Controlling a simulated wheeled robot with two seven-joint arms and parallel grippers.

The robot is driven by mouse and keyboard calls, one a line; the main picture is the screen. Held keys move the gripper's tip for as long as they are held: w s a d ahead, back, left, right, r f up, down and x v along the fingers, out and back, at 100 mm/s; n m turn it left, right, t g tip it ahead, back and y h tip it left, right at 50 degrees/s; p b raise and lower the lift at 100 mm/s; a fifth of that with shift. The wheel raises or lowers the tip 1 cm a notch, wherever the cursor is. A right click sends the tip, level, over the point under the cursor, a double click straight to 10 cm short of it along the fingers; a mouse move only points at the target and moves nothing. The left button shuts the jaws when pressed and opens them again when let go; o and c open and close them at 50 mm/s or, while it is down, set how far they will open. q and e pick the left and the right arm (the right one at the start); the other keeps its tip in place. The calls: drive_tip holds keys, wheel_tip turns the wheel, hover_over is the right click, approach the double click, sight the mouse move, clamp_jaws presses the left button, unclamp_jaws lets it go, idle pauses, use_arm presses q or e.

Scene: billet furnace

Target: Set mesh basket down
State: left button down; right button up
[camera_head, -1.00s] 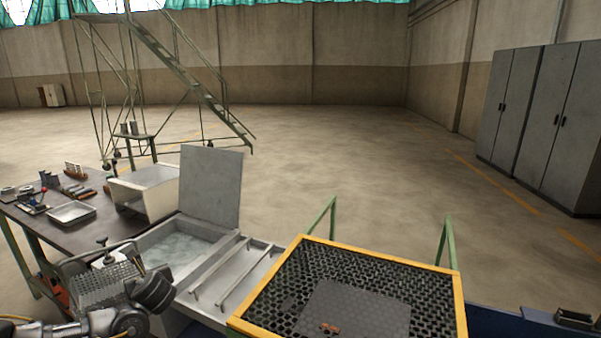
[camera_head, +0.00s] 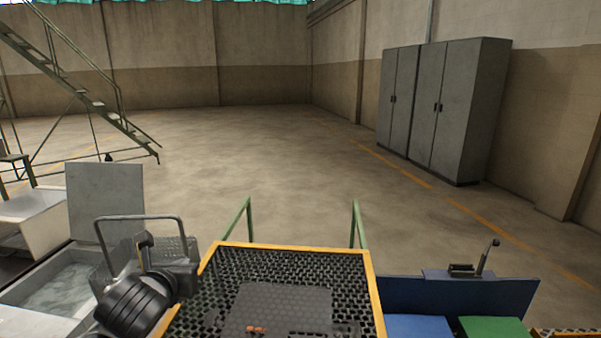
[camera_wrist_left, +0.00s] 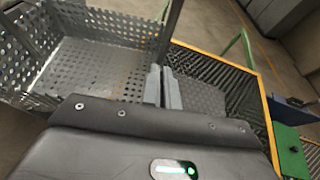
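The grey mesh basket (camera_head: 112,262) has perforated walls and a tall bar handle (camera_head: 138,218). In the head view it is at the lower left, partly hidden behind my left gripper and wrist. In the left wrist view the basket (camera_wrist_left: 95,65) fills the upper left, and the part of its inside that shows looks empty. My left gripper (camera_wrist_left: 163,88) has its two fingers close together at the handle bar, which rises between them. The basket appears held up between the water tank (camera_head: 25,292) and the yellow-framed grate (camera_head: 300,248). My right gripper is not in view.
A dark plate (camera_head: 285,303) with small orange pieces (camera_head: 256,329) lies on the grate. Green posts (camera_head: 357,224) stand behind it. A blue bench (camera_head: 455,297) with a green pad (camera_head: 492,328) is at the right. The tank's raised lid (camera_head: 106,203) stands at the left.

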use_arm(q)
drive_tip(key=shift+s+d+r+m+h, duration=0.15)
drive_tip(key=shift+s+d+r+h, duration=0.1)
drive_tip(key=shift+d, duration=0.25)
drive_tip(key=shift+s+d+r+m+h, duration=0.15)
drive_tip(key=shift+s+d+r+m, duration=0.1)
drive_tip(key=shift+d, duration=0.3)
drive_tip(key=shift+s+d+r+m+h, duration=0.1)
drive_tip(key=shift+s+d+r+h, duration=0.15)
drive_tip(key=shift+d, duration=0.25)
